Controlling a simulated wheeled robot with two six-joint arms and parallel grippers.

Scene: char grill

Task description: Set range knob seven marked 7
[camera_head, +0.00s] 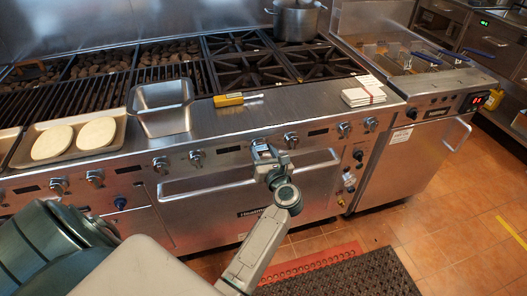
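A row of silver range knobs runs along the front panel of the steel range, including one (197,158) left of my gripper, one (291,139) just right of it, and two (345,129) (371,124) farther right. The numbers on the dark labels are too small to read, so I cannot tell which is knob seven. My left gripper (264,151) is at the panel, between the knobs on either side. It covers that part of the panel, and I cannot tell whether it touches a knob. Its fingers are too small to judge. My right gripper is not in view.
Oven handles (180,188) stick out below the knobs. A fryer (425,115) stands at right. A dark mat (350,280) lies on the floor.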

